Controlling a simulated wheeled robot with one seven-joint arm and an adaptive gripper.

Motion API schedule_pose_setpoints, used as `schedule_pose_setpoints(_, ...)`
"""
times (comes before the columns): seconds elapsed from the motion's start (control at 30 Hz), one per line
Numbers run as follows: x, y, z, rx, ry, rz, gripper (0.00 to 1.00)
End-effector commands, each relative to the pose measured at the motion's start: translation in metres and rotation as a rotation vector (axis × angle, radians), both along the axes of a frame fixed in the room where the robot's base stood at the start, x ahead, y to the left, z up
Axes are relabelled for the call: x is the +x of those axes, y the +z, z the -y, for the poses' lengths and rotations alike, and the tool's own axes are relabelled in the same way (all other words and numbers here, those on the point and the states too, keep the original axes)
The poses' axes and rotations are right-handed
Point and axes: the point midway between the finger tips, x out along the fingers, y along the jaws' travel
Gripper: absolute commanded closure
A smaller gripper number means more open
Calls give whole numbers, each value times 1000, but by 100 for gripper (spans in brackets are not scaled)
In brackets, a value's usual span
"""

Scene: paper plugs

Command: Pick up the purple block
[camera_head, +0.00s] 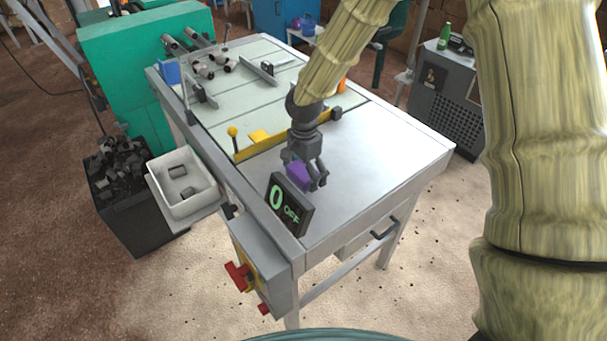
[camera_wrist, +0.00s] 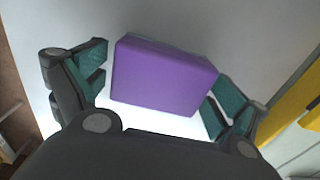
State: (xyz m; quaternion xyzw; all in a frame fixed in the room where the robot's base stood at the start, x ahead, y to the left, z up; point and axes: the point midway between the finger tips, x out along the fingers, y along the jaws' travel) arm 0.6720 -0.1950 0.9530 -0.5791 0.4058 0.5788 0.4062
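The purple block (camera_head: 298,174) is at my gripper (camera_head: 306,176), low over the bare metal front part of the table (camera_head: 375,165). The wrist view shows the block (camera_wrist: 163,77) lying tilted between the two teal-padded fingers of my gripper (camera_wrist: 163,85). A narrow gap shows between the left finger and the block. The right finger is very close to the block's right edge, and I cannot tell whether it touches. The gripper looks open around the block. The block's underside is hidden.
A black display box (camera_head: 290,205) reading "0 OFF" stands just in front of the block. A yellow fence (camera_head: 285,135) crosses the table behind the gripper. A white bin (camera_head: 183,183) hangs at the left edge. Bare tabletop lies to the right.

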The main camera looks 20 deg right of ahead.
Motion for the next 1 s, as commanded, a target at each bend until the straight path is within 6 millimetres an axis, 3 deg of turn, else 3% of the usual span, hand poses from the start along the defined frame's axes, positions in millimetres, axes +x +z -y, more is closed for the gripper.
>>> schedule_pose_setpoints(0.03, 0, 0, 0, 0, 0, 0, 18)
schedule_pose_setpoints(0.17, 0, 0, 0, 0, 0, 0, 42)
schedule_pose_setpoints(0.27, 0, 0, 0, 0, 0, 0, 48)
schedule_pose_setpoints(0.63, 1, 8, 0, 0, 0, 2, 48)
schedule_pose_setpoints(1.0, 1, 58, 0, -1, -1, 4, 48)
